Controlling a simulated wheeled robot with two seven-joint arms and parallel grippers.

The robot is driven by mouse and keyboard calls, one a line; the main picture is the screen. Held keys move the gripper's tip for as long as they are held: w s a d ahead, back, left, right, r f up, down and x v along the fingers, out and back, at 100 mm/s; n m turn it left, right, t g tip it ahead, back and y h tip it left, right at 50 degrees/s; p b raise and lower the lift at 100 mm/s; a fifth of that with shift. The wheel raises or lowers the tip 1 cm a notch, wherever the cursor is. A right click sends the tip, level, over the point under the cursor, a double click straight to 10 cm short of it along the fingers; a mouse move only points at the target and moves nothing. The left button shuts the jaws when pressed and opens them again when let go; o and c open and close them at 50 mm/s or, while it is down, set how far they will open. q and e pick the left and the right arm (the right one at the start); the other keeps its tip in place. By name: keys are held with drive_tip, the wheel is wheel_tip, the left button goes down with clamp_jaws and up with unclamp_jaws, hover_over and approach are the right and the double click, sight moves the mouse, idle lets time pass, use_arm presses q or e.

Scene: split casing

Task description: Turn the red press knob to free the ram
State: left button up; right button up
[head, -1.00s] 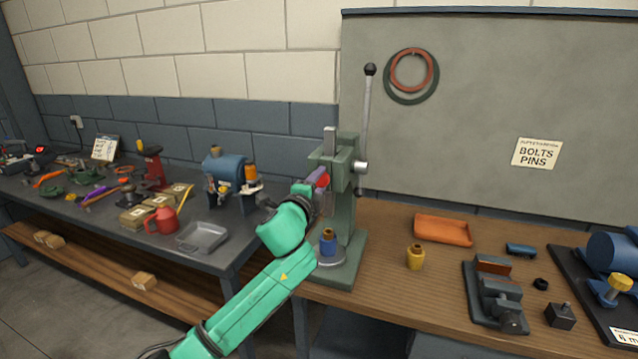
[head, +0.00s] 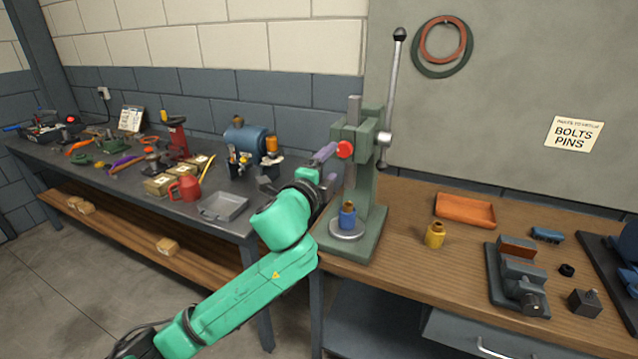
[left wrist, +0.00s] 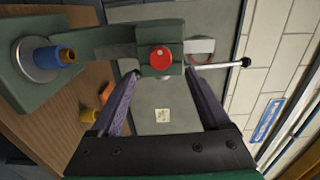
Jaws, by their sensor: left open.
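The red press knob (head: 345,149) is on the side of the green press (head: 371,190), and it faces me in the left wrist view (left wrist: 160,58). My left gripper (head: 328,167) is open, just left of the knob. In the left wrist view its two purple fingers (left wrist: 160,80) stand apart on either side of the knob, with nothing between them touching it that I can see. The grey ram (head: 354,108) rises at the top of the press. A blue part with a brass piece (head: 347,214) stands on the press's round plate. My right gripper is not in view.
The long lever (head: 392,85) stands up at the press's right. A yellow bushing (head: 435,235), an orange tray (head: 465,210) and a vise (head: 518,280) sit right of the press.

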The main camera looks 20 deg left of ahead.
use_arm(q)
drive_tip(key=s+b, duration=0.1)
drive_tip(key=s, duration=0.6)
drive_tip(key=shift+a, duration=0.2)
drive_tip(key=shift+w, duration=0.1)
